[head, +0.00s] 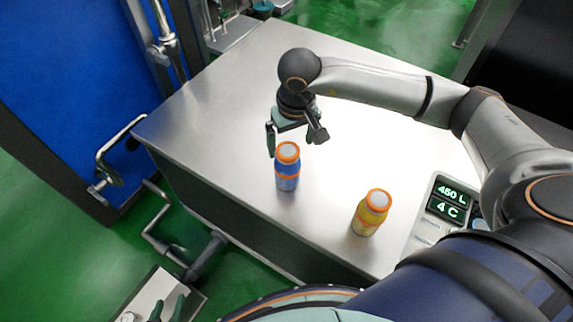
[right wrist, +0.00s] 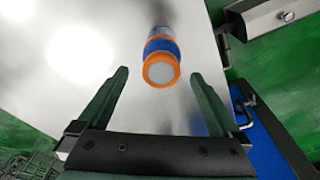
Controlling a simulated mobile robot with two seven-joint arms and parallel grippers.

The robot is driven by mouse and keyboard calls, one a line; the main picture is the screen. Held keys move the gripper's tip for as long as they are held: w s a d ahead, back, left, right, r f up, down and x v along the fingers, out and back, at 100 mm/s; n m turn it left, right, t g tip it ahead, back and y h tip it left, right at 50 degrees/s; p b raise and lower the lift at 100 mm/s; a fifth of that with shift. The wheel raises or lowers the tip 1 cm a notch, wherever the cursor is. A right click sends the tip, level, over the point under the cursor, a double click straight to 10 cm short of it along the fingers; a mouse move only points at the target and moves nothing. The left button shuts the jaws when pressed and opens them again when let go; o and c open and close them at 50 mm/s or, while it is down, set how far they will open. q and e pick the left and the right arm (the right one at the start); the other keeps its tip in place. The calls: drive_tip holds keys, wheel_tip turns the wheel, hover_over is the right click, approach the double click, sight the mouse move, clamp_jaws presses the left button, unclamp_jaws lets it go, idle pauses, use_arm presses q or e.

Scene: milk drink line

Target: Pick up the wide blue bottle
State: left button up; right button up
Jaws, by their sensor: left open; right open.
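The wide blue bottle (head: 287,168) stands upright on the metal table, with an orange collar and a pale cap. My right gripper (head: 294,143) is open and empty just behind and above it. In the right wrist view the blue bottle (right wrist: 161,44) lies ahead, cap towards the camera, roughly centred between the spread fingers of the gripper (right wrist: 157,77). No contact shows. My left gripper (head: 167,307) is open at the bottom left edge, low and away from the table; it is partly cut off.
A yellow and orange bottle (head: 370,213) stands to the right of the blue one, with a display panel (head: 447,205) beyond it. The metal table (head: 215,105) is bare to the left and behind. A blue door (head: 75,85) with handles borders its left side.

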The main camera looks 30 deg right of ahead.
sight(288, 164)
drive_tip(key=f, duration=0.3)
drive_tip(key=w+f, duration=0.1)
drive_tip(key=f, duration=0.6)
drive_tip(key=shift+w+a+p, duration=0.1)
drive_tip(key=shift+w+p, duration=0.05)
drive_tip(key=shift+p, duration=0.2)
drive_tip(key=shift+r, duration=0.1)
clamp_jaws()
